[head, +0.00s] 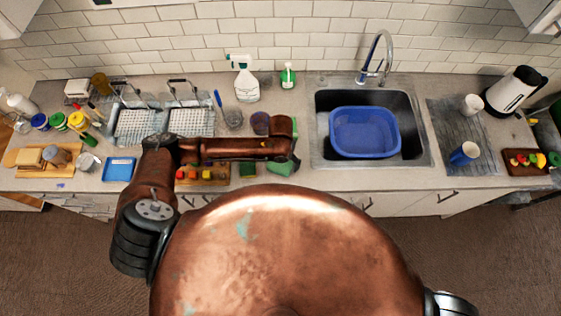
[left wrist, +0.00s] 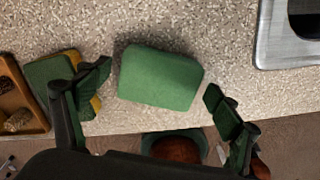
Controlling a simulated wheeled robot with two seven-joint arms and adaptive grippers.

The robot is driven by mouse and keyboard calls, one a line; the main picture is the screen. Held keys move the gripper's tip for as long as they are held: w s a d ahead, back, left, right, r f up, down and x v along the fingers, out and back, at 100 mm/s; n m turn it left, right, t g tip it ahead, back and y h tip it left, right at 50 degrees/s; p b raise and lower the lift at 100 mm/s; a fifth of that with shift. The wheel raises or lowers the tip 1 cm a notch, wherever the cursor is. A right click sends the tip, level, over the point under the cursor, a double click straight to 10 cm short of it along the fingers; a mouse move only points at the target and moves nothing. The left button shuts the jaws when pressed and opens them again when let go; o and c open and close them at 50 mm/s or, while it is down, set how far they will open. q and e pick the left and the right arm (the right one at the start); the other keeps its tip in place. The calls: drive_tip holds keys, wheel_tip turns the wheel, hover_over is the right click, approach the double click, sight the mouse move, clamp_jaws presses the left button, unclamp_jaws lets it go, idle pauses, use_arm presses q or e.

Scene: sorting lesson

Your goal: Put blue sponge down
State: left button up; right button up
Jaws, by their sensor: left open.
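No sponge that I can make out is blue. A green, sponge-like block (left wrist: 160,77) lies at the counter's front edge in the left wrist view, between the fingers of my left gripper (left wrist: 156,90). Gaps show on both sides of it, and the fingers are open. In the head view my left gripper (head: 292,160) is low over the front of the counter, left of the sink, and mostly hidden by my arm. A green and yellow sponge-like piece (left wrist: 52,80) lies to the left in the wrist view. My right gripper is out of view.
The sink (head: 421,150) with a blue basin (head: 365,133) is to the right. A wooden tray (left wrist: 22,98) lies beyond the green and yellow piece. A blue tray (head: 118,169), dish rack (head: 190,122) and spray bottle (head: 245,85) stand on the counter (head: 305,180).

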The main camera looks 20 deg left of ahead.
sight(281, 164)
use_arm(q)
drive_tip(key=shift+r, duration=0.1)
drive_tip(key=shift+r, duration=0.25)
wheel_tip(281, 164, up, 12)
drive_tip(key=b, duration=0.1)
drive_tip(key=shift+f, duration=0.2)
drive_tip(key=shift+d, duration=0.15)
idle(0.4)
